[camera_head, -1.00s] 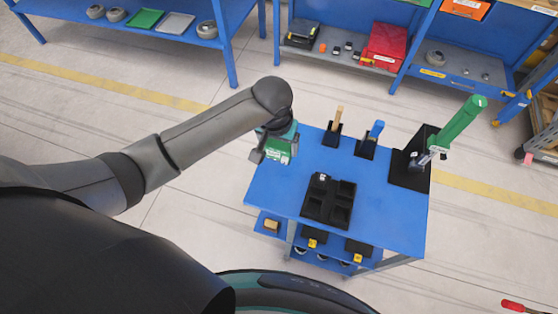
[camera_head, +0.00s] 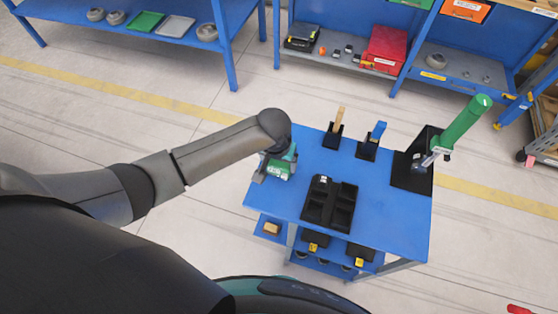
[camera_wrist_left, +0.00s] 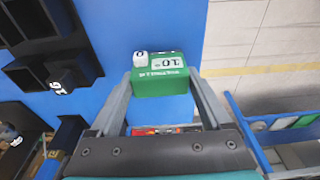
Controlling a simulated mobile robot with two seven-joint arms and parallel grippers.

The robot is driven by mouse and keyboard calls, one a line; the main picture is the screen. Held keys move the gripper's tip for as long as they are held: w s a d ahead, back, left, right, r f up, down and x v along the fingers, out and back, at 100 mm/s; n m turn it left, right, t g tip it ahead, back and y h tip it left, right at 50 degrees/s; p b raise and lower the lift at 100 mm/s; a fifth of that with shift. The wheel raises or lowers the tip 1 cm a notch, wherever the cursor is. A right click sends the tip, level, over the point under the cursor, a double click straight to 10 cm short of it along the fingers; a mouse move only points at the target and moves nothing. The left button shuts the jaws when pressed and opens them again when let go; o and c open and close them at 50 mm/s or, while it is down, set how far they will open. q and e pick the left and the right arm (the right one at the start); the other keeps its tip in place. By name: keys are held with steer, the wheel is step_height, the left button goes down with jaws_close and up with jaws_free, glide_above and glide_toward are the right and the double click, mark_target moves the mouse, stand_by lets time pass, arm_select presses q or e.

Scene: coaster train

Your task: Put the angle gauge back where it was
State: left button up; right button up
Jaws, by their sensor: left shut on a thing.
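The angle gauge is a small green box with a white display, seen in the head view (camera_head: 279,171) and the left wrist view (camera_wrist_left: 160,80). My left gripper (camera_head: 276,176) is shut on it, with one finger on each side in the left wrist view (camera_wrist_left: 160,88). The gauge is at the left end of the blue table (camera_head: 392,212), left of the black compartment tray (camera_head: 331,222). I cannot tell whether it touches the tabletop. A small white-topped block (camera_head: 323,180) sits in the tray's far left compartment. My right gripper is not in view.
Two black stands hold a wooden-handled tool (camera_head: 339,117) and a blue-handled tool (camera_head: 377,131) at the table's back. A tall green tool (camera_head: 465,122) leans up from a black base (camera_head: 404,173) at right. The tabletop between the gauge and tray is clear.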

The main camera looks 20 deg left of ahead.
arm_select(q)
steer(key=o, duration=1.3)
step_height(320, 180, up, 12)
steer(key=s+p, duration=0.2)
steer(key=shift+p, duration=0.35)
steer(key=shift+s, duration=0.1)
